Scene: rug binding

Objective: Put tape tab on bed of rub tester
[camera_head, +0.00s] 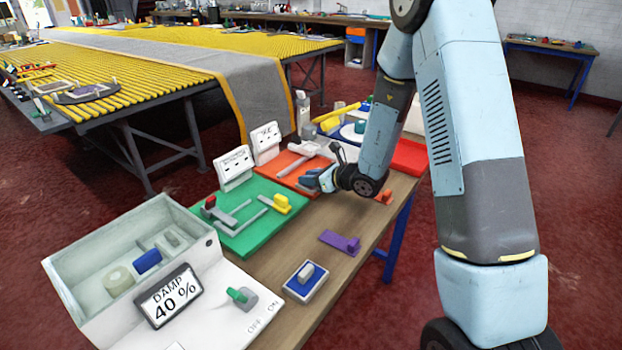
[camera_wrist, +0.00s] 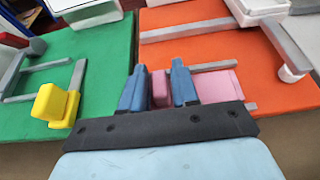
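In the wrist view, my gripper (camera_wrist: 159,85) points at the front part of an orange board (camera_wrist: 205,45). A narrow mauve-pink piece (camera_wrist: 160,88) fills the gap between its two blue fingers, which look shut on it. I cannot tell for sure that this is the tape tab. A paler pink block (camera_wrist: 220,86) sits just right of the fingers, by grey bars on the orange board. In the head view, my gripper (camera_head: 317,180) is low over the front of the orange board (camera_head: 285,160), and the held piece is hidden. Which board is the rub tester is unclear.
A green board (camera_head: 245,235) with grey bars and a yellow block (camera_head: 281,204) lies to the left. A purple piece (camera_head: 340,242) and a blue tile (camera_head: 304,281) lie on the wooden bench. A white box (camera_head: 120,255) stands front left. Upright signs (camera_head: 233,165) stand behind.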

